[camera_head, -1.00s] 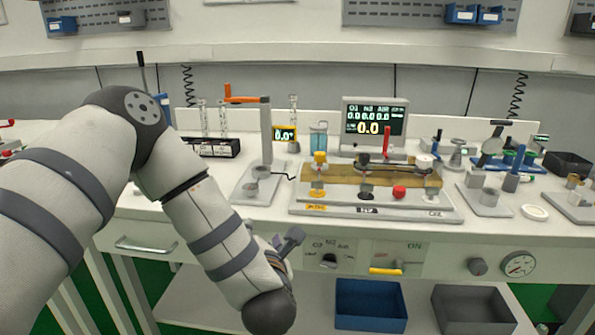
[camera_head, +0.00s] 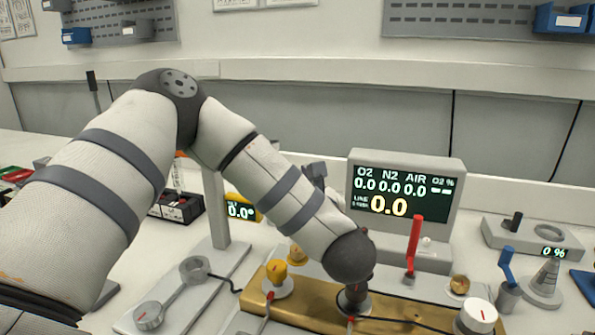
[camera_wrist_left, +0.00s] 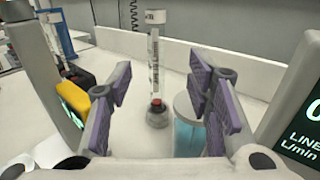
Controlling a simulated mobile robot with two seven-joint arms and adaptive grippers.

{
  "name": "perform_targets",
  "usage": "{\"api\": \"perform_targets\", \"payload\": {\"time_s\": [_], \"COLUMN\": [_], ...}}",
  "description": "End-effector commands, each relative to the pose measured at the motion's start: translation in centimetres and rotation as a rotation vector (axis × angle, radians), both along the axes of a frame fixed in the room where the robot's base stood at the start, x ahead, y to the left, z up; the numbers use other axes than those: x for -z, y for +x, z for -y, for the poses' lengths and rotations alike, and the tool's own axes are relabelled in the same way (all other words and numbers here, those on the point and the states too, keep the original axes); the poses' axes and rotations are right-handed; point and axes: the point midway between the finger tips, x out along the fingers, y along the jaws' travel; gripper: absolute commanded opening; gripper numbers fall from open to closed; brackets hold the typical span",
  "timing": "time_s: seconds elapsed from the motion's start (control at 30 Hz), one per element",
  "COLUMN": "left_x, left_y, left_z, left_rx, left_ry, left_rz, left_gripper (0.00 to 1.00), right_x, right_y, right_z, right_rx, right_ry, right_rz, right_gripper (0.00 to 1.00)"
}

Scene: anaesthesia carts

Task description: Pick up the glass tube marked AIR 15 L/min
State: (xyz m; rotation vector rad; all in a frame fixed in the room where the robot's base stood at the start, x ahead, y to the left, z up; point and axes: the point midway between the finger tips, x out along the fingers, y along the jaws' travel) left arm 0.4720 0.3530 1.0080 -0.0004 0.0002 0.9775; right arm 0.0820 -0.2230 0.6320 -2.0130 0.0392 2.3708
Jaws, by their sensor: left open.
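In the left wrist view, a clear glass tube (camera_wrist_left: 154,62) stands upright on a grey round base, with a red mark low inside it. Dark print runs along it and a white label is at its top, but I cannot read the words. My left gripper (camera_wrist_left: 158,92) is open, its purple-padded fingers on either side of the tube in the picture, with the tube apparently beyond them. In the head view my left gripper (camera_head: 314,175) is mostly hidden behind my forearm, and this tube is hidden there. My right gripper is not in view.
A jar of blue liquid (camera_wrist_left: 188,128) stands close to the right finger. The yellow-framed display (camera_head: 240,208) is left of the gripper, the large monitor (camera_head: 406,196) right. A black rack (camera_head: 180,207) is farther left. The brass manifold (camera_head: 320,300) lies below my arm.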

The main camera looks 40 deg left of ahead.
Motion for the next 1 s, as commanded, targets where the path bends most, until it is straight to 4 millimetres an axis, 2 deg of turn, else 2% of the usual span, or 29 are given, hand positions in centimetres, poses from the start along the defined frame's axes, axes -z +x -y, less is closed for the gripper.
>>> {"api": "perform_targets", "payload": {"time_s": [0.03, 0.13, 0.5, 0.6, 0.7, 0.9, 0.93, 1.0], "left_x": [0.9, 1.4, -0.5, -0.5, -0.4, -0.4, -0.4, -0.4], "left_y": [0.4, 1.5, 5.0, 6.1, 6.7, 6.7, 6.7, 6.7], "left_z": [-0.6, -2.5, -7.5, -9.0, -9.8, -9.8, -9.8, -9.8], "left_rx": [-0.005, -0.010, -0.006, -0.004, -0.003, -0.002, -0.002, -0.002], "left_ry": [-0.005, -0.005, 0.002, 0.001, 0.002, 0.001, 0.001, 0.001], "left_rz": [-0.013, -0.017, 0.002, 0.000, -0.002, -0.003, -0.003, -0.003], "left_gripper": [0.46, 0.46, 0.46, 0.46, 0.46, 0.46, 0.41, 0.26], "right_x": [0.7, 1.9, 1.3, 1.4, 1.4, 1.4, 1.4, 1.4], "right_y": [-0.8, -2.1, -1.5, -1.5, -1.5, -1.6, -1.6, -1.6], "right_z": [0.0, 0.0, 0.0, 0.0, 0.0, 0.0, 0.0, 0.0], "right_rx": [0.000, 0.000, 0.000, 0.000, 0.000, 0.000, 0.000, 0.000], "right_ry": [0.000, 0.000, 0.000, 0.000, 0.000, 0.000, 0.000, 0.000], "right_rz": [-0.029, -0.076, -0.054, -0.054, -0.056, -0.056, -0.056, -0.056], "right_gripper": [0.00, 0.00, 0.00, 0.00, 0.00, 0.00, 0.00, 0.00]}}
